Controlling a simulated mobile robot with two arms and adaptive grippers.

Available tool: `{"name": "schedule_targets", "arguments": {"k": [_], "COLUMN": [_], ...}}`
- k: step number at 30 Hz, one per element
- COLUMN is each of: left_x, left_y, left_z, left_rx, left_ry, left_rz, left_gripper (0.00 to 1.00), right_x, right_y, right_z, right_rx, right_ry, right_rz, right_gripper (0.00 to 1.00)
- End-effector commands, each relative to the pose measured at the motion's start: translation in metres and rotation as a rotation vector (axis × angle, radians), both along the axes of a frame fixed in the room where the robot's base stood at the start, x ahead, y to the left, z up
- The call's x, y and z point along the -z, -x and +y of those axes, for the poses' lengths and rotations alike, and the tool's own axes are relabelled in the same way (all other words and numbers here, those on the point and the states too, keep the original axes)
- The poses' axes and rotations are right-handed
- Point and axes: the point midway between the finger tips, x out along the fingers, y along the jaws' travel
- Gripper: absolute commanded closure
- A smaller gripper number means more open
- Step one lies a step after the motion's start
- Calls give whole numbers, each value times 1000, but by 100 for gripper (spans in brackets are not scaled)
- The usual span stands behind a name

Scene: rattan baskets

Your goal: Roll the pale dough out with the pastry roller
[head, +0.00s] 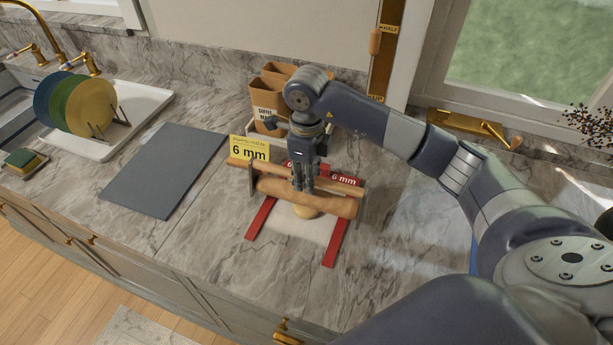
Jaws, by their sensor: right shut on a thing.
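The wooden pastry roller (325,203) lies crosswise over the red guide strips on the counter. My right gripper (303,185) points down from above and is shut on the roller near its middle. The pale dough (305,212) shows as a small rounded piece just below the roller's front side; the roller hides the rest of it. A whitish sheet (293,229) lies between the left red strip (261,218) and the right red strip (336,242). My left gripper is not in view.
A yellow "6 mm" card (249,149) stands behind the roller. Brown canisters (268,90) stand at the back. A grey mat (164,171) lies to the left, near a rack with coloured plates (92,106). The counter right of the strips is mostly clear.

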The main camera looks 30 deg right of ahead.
Motion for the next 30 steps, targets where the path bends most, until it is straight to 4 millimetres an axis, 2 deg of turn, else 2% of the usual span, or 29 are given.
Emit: {"name": "schedule_targets", "arguments": {"k": [25,30], "left_x": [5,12], "left_y": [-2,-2], "left_z": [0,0], "left_rx": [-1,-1], "left_ry": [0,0], "left_rz": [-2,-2], "left_gripper": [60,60], "right_x": [4,6], "right_y": [-1,-6], "right_z": [0,-5], "right_rx": [0,2], "right_ry": [0,0], "right_rz": [-4,-4], "right_gripper": [100,100]}}
